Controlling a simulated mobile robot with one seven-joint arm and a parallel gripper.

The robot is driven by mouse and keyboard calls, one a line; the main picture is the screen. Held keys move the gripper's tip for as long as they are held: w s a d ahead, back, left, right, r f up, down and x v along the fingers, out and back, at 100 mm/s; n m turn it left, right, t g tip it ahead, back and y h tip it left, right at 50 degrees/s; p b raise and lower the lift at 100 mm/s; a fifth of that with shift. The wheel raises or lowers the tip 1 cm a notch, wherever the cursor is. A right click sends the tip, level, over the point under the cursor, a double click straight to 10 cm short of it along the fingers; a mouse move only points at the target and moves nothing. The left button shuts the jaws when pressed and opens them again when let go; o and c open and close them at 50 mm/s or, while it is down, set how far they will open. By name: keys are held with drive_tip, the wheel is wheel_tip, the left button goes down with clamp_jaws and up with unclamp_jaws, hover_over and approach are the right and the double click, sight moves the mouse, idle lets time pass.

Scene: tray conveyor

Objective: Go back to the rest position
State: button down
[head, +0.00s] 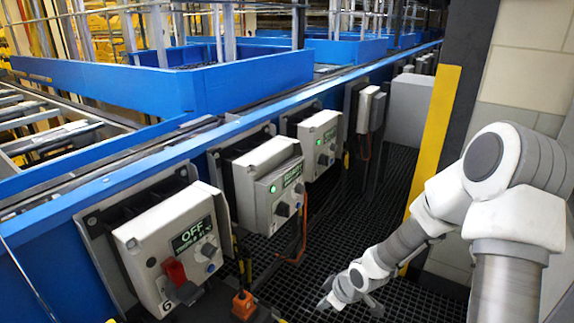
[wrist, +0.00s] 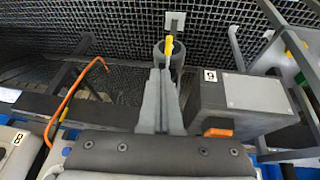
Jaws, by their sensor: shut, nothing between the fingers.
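My white and grey arm reaches in from the right of the head view. My gripper (head: 345,300) hangs low over the dark grid floor, to the right of the control boxes and apart from them. In the wrist view my gripper (wrist: 160,75) has its grey fingers together with nothing between them. The nearest control box (head: 172,245) has a display reading OFF and a red lever (head: 176,273) on its front.
Two more control boxes (head: 268,185) (head: 320,143) with green lights line the blue conveyor (head: 110,180). Blue trays (head: 225,85) stand on it. A yellow-edged post (head: 435,135) stands near my arm. An orange cable (wrist: 75,95) hangs in the wrist view.

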drive_tip(key=s+d+r+m+h, duration=0.2)
drive_tip(key=s+d+r+m, duration=0.1)
drive_tip(key=r, duration=0.7)
drive_tip(key=s+d+r+m+h, duration=0.2)
drive_tip(key=s+d+r+h, duration=0.1)
drive_tip(key=r, duration=0.7)
drive_tip(key=s+a+r+m, duration=0.1)
drive_tip(key=s+r+m, duration=0.1)
drive_tip(key=s+r, duration=0.3)
drive_tip(key=s+a+r+m+t+y, duration=0.1)
drive_tip(key=s+r+m, duration=0.2)
drive_tip(key=s+r, duration=0.3)
drive_tip(key=s, duration=0.5)
drive_tip(key=shift+r+m+t+y, duration=0.2)
drive_tip(key=shift+m+t+y, duration=0.1)
drive_tip(key=shift+w+r, duration=0.1)
